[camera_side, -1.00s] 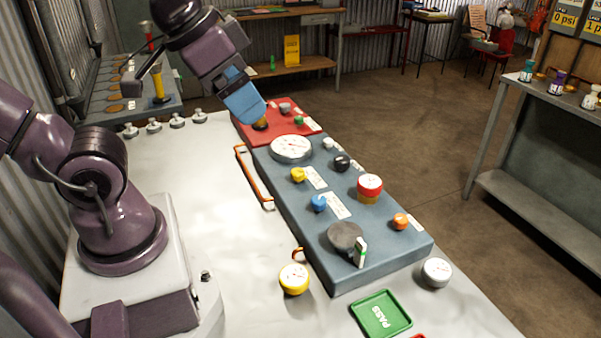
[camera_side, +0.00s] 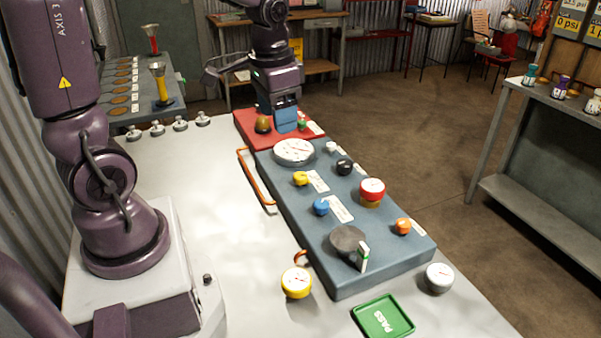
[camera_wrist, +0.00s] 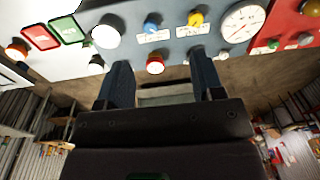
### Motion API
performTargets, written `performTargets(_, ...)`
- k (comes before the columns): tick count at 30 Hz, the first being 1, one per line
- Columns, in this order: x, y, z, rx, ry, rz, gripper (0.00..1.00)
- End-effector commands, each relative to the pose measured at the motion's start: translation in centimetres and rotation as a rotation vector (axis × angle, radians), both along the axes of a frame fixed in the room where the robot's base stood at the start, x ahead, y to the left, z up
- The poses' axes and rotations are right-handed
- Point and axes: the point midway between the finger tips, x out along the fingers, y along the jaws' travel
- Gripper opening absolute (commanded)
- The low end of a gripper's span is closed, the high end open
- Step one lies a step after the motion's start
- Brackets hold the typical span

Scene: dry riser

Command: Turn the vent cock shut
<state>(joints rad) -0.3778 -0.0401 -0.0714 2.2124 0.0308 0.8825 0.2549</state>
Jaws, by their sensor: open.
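Small coloured knobs sit on a blue-grey panel (camera_side: 300,212) and a red panel (camera_side: 246,117); their labels are too small to read, so I cannot tell which is the vent cock. On the red panel are a green knob (camera_side: 302,126) and a brass dome (camera_side: 263,124). The wrist view shows the green knob (camera_wrist: 273,44) and a grey knob (camera_wrist: 305,38) at right. Yellow (camera_side: 300,178), blue (camera_side: 321,206), and orange (camera_side: 402,226) knobs are on the blue-grey panel.
A yellow gauge (camera_side: 296,282) and a green PASS tray (camera_side: 383,317) are on the bench. The white benchtop at left is mostly clear.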

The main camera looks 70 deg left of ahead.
Motion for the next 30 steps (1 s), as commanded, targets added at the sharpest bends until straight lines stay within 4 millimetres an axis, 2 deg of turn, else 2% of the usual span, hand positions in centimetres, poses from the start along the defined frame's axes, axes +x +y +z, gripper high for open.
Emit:
performTargets(1,1.0,1.4,-1.5,-0.012,0.041,-0.035,0.61)
performTargets(6,3.8,5.3,-5.7,-0.051,0.115,-0.230,0.61)
performTargets(11,6.3,8.0,-8.8,-0.071,0.125,-0.483,0.61)
performTargets(15,8.1,8.7,-8.2,-0.030,0.092,-0.685,0.61)
performTargets(22,8.2,8.8,-8.5,-0.019,0.093,-0.819,0.61)
performTargets(26,8.1,8.7,-10.1,-0.022,0.095,-0.821,0.61)
performTargets(30,8.1,8.7,-12.9,-0.023,0.097,-0.821,0.61)
